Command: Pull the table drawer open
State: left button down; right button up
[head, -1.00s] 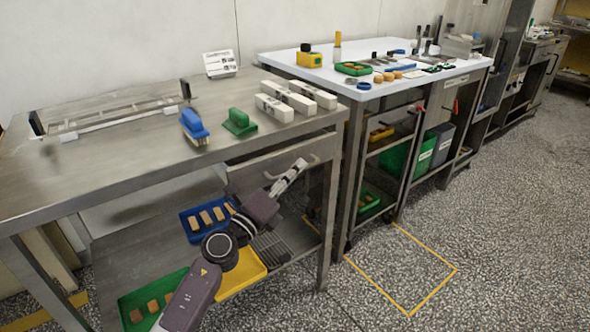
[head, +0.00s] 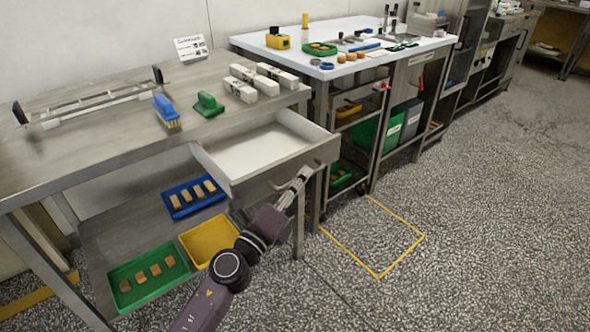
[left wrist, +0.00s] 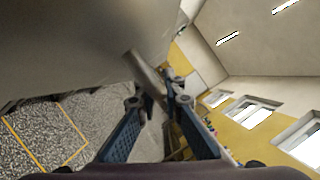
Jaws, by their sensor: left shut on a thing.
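The table drawer (head: 262,147) stands pulled out from under the right part of the steel table (head: 95,150). Its pale inside is in view and looks empty. My left gripper (head: 305,172) is at the drawer's front and shut on the drawer handle. In the left wrist view the metal handle bar (left wrist: 144,72) runs between the blue-padded fingers of my left gripper (left wrist: 159,100), below the broad grey drawer front (left wrist: 85,45). The fingers partly hide the handle in the head view. My right gripper is in neither view.
A blue brush (head: 166,108), a green brush (head: 207,104) and white boxes (head: 262,79) stand on the tabletop. Blue (head: 172,213), green (head: 124,297) and yellow (head: 190,244) trays sit on the lower shelf. The speckled floor (head: 440,250) in front is clear.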

pick_arm(q)
jog(key=shift+s, duration=0.1)
dwell(0.3)
jog(key=c, duration=2.3)
grip_release()
jog(key=shift+s, duration=0.1)
jog(key=v, duration=1.2)
